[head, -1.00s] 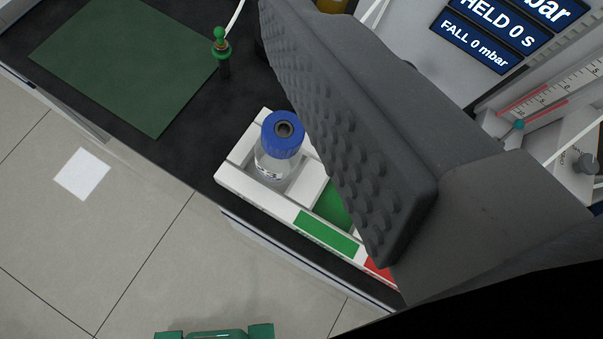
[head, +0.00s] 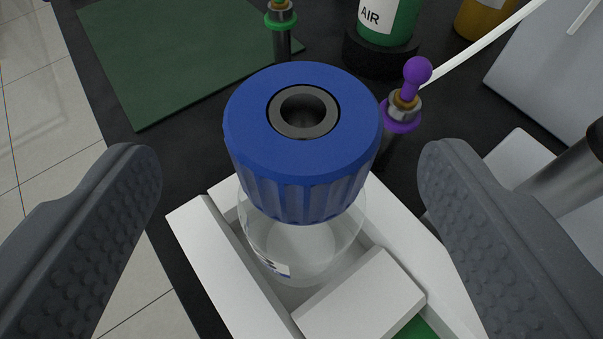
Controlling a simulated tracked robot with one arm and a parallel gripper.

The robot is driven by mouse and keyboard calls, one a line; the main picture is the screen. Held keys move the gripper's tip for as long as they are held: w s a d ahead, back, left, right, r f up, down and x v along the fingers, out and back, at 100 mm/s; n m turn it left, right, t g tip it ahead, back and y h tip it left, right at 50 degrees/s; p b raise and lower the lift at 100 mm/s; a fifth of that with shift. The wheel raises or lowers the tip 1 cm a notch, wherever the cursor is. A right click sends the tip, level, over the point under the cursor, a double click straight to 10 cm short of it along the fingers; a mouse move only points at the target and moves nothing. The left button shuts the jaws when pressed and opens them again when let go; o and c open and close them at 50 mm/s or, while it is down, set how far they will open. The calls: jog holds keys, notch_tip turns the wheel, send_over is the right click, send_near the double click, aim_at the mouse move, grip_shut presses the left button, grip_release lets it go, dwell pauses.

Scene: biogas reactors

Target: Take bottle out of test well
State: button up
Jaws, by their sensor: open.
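A clear glass bottle (head: 300,240) with a ribbed blue cap (head: 300,170) stands upright in a well of the white rack (head: 225,270). The cap has a dark round port in its top. The bottle looks empty, and its lower part is partly hidden by the well walls. My gripper (head: 290,180) is open, with one textured finger on each side of the bottle. Both fingers appear apart from the cap, with a clear gap on each side.
A purple-knobbed fitting (head: 410,100) stands close behind the bottle at right, a green-ringed fitting (head: 281,25) behind it. A green AIR cylinder (head: 385,20) and an amber container (head: 487,18) are at the back. A green mat (head: 180,60) lies back left. Tiled floor drops away at left.

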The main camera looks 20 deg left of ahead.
aim_at(304, 134)
jog(key=shift+d+b+x, duration=0.1)
jog(key=shift+b+x, duration=0.1)
jog(key=shift+x, duration=1.55)
jog(key=shift+d+b+x, duration=0.15)
jog(key=shift+x, duration=1.55)
jog(key=shift+r, duration=0.1)
jog(key=shift+c, duration=0.3)
jog(key=c, duration=1.4)
jog(key=shift+r, duration=0.1)
